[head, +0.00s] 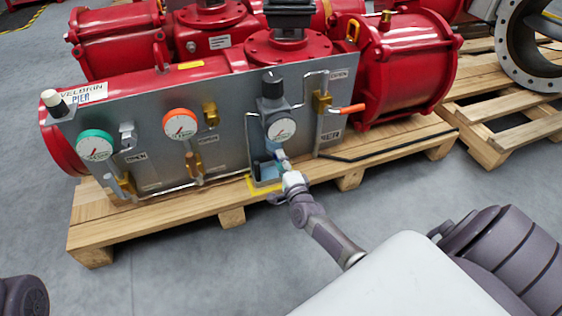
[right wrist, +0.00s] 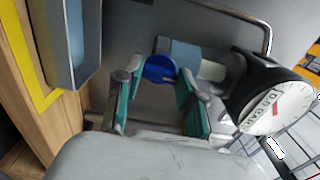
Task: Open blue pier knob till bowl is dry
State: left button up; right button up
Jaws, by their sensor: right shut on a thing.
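The blue knob (right wrist: 160,68) shows in the right wrist view at the lower end of a pale blue bowl (right wrist: 184,55), below the round gauge (right wrist: 275,108). My right gripper (right wrist: 158,82) has its teal fingers on either side of the knob and is shut on it. In the head view my right gripper (head: 283,165) reaches up to the filter unit under the gauge (head: 282,128) on the grey panel. It hides the knob there. The water level in the bowl cannot be told. My left gripper is out of view.
The grey panel (head: 225,145) carries other gauges, brass fittings and an orange-handled valve (head: 353,108) close by on the right. A grey-blue open container (head: 258,184) stands on yellow tape below. Red actuator bodies stand behind on a wooden pallet (head: 130,232).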

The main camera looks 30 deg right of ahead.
jog(key=o, duration=1.1)
jog(key=shift+o, duration=0.2)
jog(key=shift+s, duration=0.1)
jog(key=v, duration=1.2)
jog(key=shift+a, duration=0.15)
